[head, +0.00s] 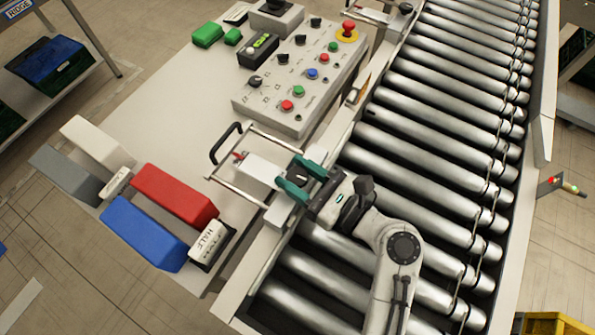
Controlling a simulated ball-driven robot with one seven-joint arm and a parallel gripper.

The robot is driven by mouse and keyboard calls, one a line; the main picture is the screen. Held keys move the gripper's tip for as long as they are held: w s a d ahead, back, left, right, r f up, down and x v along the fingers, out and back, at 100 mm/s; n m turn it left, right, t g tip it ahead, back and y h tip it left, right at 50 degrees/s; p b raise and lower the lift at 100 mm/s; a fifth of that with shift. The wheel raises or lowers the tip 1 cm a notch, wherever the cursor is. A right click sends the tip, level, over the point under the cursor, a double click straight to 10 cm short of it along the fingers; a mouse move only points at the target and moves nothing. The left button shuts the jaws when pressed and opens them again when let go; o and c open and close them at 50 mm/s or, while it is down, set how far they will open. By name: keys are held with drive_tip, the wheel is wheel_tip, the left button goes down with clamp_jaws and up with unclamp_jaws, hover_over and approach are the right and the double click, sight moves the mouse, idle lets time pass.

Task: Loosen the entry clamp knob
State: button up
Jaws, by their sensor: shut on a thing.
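My gripper (301,179), with green fingers, is at the near edge of the roller conveyor (430,140), above its side rail. Its two fingers are shut around a dark knob (298,176) on the clamp (262,172), a light metal frame with a black handle at its left end. The fingers and wrist hide part of the knob, so its turned angle is hard to tell. My arm reaches in from the lower right over the rollers.
A control panel (268,104) with coloured buttons and a red mushroom button stands above the clamp on the pale table (165,110). Red (175,195), blue (143,233), white (97,142) and grey (64,174) blocks lie at left. The rollers are empty of crates.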

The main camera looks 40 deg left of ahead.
drive_tip(key=n+g, duration=0.1)
drive_tip(key=g, duration=0.1)
drive_tip(key=n+g+h+p, duration=0.1)
drive_tip(key=n+g, duration=0.1)
drive_tip(key=g, duration=0.1)
drive_tip(key=shift+w+r+n+g+h, duration=0.1)
drive_tip(key=shift+w+n+g+h, duration=0.05)
drive_tip(key=shift+n+g+h, duration=1.25)
drive_tip(key=shift+n+g, duration=0.3)
drive_tip(key=shift+g, duration=0.7)
drive_tip(key=o, duration=0.9)
drive_tip(key=shift+o, duration=0.2)
drive_tip(key=shift+d, duration=0.1)
drive_tip(key=b+v, duration=0.2)
drive_tip(key=v, duration=0.8)
drive_tip(key=shift+w+d, duration=0.25)
